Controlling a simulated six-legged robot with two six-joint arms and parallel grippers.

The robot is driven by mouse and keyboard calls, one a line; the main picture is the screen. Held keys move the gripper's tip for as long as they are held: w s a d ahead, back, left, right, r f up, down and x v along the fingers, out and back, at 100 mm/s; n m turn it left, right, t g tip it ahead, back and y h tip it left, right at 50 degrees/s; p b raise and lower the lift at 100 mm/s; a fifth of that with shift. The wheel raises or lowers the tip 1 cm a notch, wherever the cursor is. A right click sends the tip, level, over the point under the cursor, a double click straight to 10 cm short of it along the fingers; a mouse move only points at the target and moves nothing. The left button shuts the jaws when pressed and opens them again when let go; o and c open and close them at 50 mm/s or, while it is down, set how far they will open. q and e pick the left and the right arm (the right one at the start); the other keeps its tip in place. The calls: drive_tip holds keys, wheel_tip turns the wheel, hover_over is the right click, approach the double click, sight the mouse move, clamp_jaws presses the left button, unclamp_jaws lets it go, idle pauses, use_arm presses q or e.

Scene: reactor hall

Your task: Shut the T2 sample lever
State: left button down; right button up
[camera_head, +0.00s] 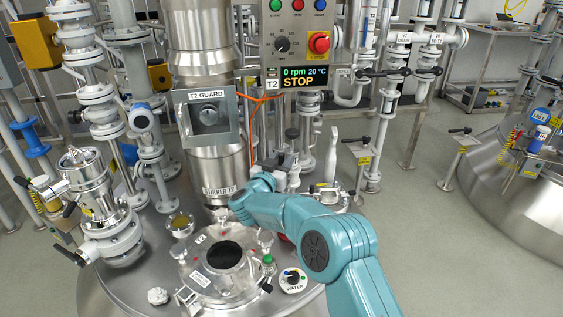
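The T2 station shows its labelled panel (303,79) above the steel vessel lid (150,285). My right arm comes in from the lower right and bends over the lid. My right gripper (282,168) is a small grey shape beyond the teal wrist, among pipes and valves right of the stirrer column. Its fingers are too small and partly hidden to tell open from shut. No lever carries a readable T2 sample label. A black lever handle (355,140) with a yellow tag stands right of my gripper, apart from it; I cannot tell whether it is the sample lever. My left gripper is out of view.
The T2 guard box (209,116) and stirrer column (217,168) stand left of my gripper. White valves and pipes crowd the left. Grey floor (430,250) is clear at right.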

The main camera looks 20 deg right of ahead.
clamp_jaws()
drive_tip(key=shift+s+d+f+m+h+b, duration=0.35)
drive_tip(key=shift+s+m+b, duration=0.35)
drive_tip(key=shift+m+b, duration=0.7)
drive_tip(key=shift+s+d+f+m+h+b, duration=0.1)
drive_tip(key=shift+s+d+f+m+b, duration=0.15)
drive_tip(key=shift+s+d+m+b, duration=0.95)
drive_tip(key=shift+s+a+f+m+h+b, duration=0.3)
drive_tip(key=shift+m+b, duration=0.8)
drive_tip(key=shift+b, duration=0.9)
unclamp_jaws()
drive_tip(key=shift+r, duration=0.1)
